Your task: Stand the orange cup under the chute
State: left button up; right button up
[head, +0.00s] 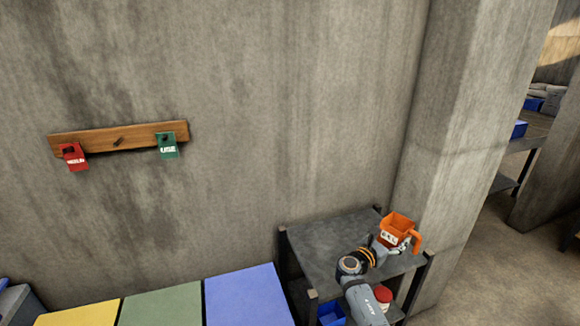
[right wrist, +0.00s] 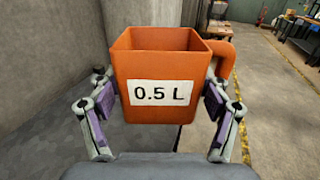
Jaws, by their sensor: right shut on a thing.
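The orange cup (head: 398,224) is a square, open-topped measuring cup with a handle on its right side. In the right wrist view the orange cup (right wrist: 150,60) shows a white label reading 0.5 L and stands upright. My right gripper (right wrist: 160,98) is shut on it, with one finger against each side. In the head view my right gripper (head: 386,246) holds the cup over the right end of a dark grey shelf unit (head: 320,240). I cannot tell whether the cup touches the shelf top. No chute is in view. My left gripper is not in view.
A blue bin (head: 331,315) and a red-lidded container (head: 383,294) sit lower in the shelf unit. Yellow, green and blue panels (head: 245,295) lie at the left. A wooden rail (head: 118,138) with red and green tags hangs on the wall. A concrete pillar (head: 465,110) stands behind the cup.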

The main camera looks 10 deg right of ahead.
jog(key=s+a+f+n+t+y, duration=0.15)
jog(key=a+n+t+y, duration=0.25)
jog(key=a, duration=0.4)
jog(key=s+a+f+n+t+y, duration=0.1)
jog(key=a+f+n+t+y, duration=0.25)
jog(key=a, duration=0.35)
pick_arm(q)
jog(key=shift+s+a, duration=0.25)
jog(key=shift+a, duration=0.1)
pick_arm(e)
jog(key=s+a+n+t+y, duration=0.2)
jog(key=s+a+n+y, duration=0.3)
jog(key=s+a+y, duration=0.3)
jog(key=shift+s+a, duration=1.85)
jog(key=shift+a, duration=0.4)
jog(key=shift+f+y, duration=0.1)
jog(key=shift+y, duration=0.15)
jog(key=shift+w, duration=0.1)
